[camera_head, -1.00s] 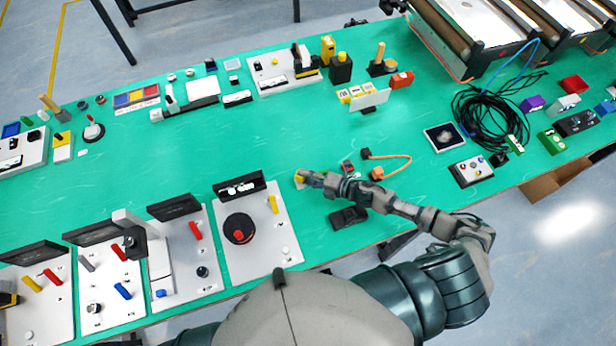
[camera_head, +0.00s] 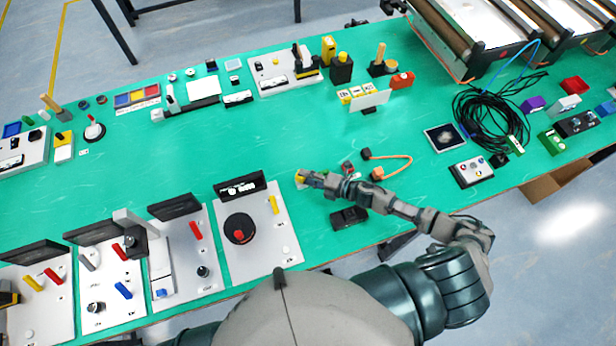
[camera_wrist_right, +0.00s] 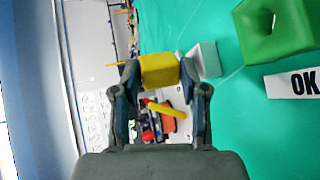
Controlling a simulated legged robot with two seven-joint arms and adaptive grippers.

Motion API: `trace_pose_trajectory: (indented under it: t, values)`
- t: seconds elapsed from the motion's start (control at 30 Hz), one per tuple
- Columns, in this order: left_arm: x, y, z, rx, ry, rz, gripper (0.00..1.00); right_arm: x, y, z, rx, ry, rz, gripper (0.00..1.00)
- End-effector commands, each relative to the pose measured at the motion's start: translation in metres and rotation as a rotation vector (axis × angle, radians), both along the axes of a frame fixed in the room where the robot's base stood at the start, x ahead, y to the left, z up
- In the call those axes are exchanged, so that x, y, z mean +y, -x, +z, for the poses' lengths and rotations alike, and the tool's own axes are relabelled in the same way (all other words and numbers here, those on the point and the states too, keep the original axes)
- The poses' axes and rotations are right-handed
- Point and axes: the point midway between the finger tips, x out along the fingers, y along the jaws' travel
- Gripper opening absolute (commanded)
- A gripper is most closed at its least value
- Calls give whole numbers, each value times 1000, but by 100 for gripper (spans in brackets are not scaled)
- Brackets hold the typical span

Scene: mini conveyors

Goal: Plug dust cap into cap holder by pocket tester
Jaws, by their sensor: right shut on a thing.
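My right gripper (camera_head: 309,178) reaches in from the right over the green table. It is shut on a small yellow part (camera_head: 299,176), which shows between the two fingers (camera_wrist_right: 160,90) in the right wrist view (camera_wrist_right: 160,70). I cannot tell for sure whether this part is the dust cap. A small black device (camera_head: 349,217), possibly the pocket tester, lies below the right forearm. In the right wrist view a green block (camera_wrist_right: 268,45) with a hole stands to the right, beside a white "OK" label (camera_wrist_right: 294,84). I cannot identify the cap holder. My left gripper is not in view.
A grey panel (camera_head: 265,240) with a black-and-red knob and yellow lever is left of the gripper. An orange cable (camera_head: 404,158) lies beyond the forearm, and a black cable coil (camera_head: 490,118) farther right. The table's middle (camera_head: 220,140) is clear.

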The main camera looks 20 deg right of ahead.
Motion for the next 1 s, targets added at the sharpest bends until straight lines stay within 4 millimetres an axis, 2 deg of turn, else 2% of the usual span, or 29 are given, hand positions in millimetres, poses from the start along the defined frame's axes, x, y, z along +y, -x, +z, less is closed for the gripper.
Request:
trace_pose_trajectory:
  t: [0.63,1.0]
  values:
    - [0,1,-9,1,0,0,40,0,0,-10,-1,1,0,0]
    - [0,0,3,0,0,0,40,0,0,0,-1,1,0,0]
